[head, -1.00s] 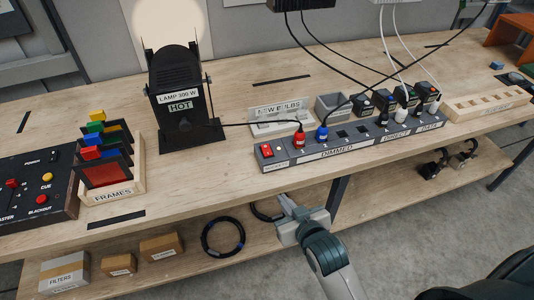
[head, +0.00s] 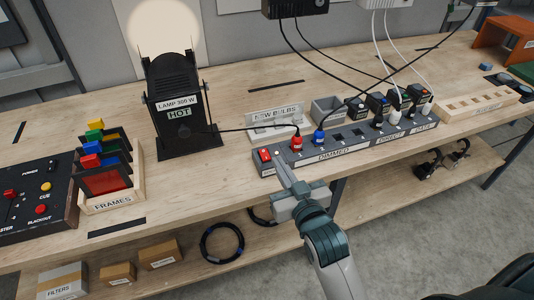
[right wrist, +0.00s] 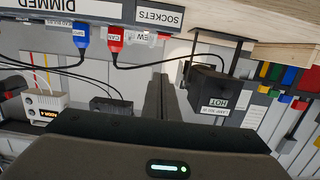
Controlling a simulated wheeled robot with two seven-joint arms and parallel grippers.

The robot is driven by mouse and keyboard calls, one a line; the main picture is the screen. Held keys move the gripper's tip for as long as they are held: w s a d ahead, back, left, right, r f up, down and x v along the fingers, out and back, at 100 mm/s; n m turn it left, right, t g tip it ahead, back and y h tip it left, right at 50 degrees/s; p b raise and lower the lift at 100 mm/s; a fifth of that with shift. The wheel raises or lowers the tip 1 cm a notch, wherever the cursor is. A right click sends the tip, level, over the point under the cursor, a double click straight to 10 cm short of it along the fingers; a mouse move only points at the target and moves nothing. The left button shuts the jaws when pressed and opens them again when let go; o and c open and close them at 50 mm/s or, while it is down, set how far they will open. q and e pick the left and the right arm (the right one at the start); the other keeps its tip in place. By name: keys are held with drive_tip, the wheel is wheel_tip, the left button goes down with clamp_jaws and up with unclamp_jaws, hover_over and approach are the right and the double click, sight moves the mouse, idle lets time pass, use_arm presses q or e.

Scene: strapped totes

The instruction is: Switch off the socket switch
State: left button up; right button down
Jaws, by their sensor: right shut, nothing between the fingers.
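A grey socket strip (head: 345,152) lies along the bench's front edge, with a red switch (head: 265,155) at its left end. A red plug (head: 297,143) and a blue plug (head: 319,138) sit in the strip just right of the switch. My right gripper (head: 280,162) is shut and empty, its fingertips close to the strip's front, just right of the switch. I cannot tell whether they touch it. In the right wrist view its shut fingers (right wrist: 160,97) show below the SOCKETS label (right wrist: 160,16); the switch is not clear there. My left gripper is not in view.
A black lamp (head: 178,110) marked HOT stands left of the strip, with a bright glow behind it. A cable runs from it to the red plug. Several adapters and cables crowd the strip's right half. A frames rack (head: 112,203) stands at the left.

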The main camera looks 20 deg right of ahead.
drive_tip(key=p, duration=0.3)
hover_over(267, 159)
drive_tip(key=s, duration=0.1)
drive_tip(key=shift+s+f, duration=0.1)
drive_tip(key=shift+f, duration=0.25)
drive_tip(key=shift+w+f, duration=0.25)
drive_tip(key=shift+f, duration=0.35)
drive_tip(key=shift+w+f, duration=0.2)
drive_tip(key=shift+f, duration=0.35)
drive_tip(key=shift+f+p, duration=0.5)
drive_tip(key=shift+f, duration=0.5)
drive_tip(key=shift+w+f, duration=0.1)
drive_tip(key=shift+w, duration=0.05)
